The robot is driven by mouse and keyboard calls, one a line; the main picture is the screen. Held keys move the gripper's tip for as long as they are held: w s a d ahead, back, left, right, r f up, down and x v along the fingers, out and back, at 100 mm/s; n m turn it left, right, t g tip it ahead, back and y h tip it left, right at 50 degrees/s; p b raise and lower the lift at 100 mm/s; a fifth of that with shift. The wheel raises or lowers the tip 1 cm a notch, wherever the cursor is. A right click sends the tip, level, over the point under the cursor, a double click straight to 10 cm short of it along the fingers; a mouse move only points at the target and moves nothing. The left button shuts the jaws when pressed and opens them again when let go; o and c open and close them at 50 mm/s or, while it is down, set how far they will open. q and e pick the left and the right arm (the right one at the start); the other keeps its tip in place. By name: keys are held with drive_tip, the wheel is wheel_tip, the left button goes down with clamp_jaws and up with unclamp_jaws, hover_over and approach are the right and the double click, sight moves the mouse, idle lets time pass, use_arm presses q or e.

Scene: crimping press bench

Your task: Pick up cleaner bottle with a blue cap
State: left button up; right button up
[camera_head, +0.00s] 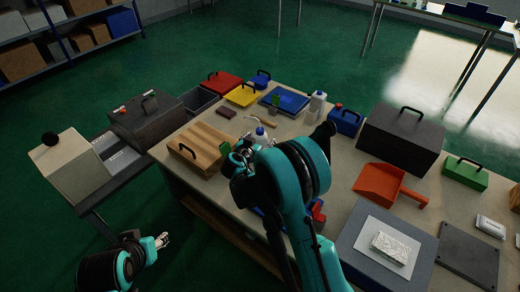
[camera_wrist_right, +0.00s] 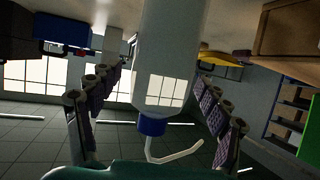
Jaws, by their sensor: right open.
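The cleaner bottle (camera_wrist_right: 165,50) is white with a blue cap (camera_wrist_right: 152,127) and a bent white spout; it appears upside down in the right wrist view. My right gripper (camera_wrist_right: 163,78) is open, with one finger on each side of the bottle and gaps visible beside it. In the head view, the blue cap (camera_head: 260,132) shows just beyond my right arm, which hides most of the bottle. My left gripper (camera_head: 162,240) is low at the left, away from the bench; its finger opening is too small to judge.
A wooden box (camera_head: 197,150) stands left of the bottle. Behind it are a yellow box (camera_head: 243,95), a blue tray (camera_head: 284,101) and another white bottle (camera_head: 318,104). An orange dustpan (camera_head: 380,185) and a dark case (camera_head: 400,138) lie to the right.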

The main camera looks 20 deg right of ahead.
drive_tip(key=shift+s+r, duration=0.1)
drive_tip(key=shift+r, duration=0.05)
drive_tip(key=shift+c, duration=0.8)
drive_tip(key=c, duration=1)
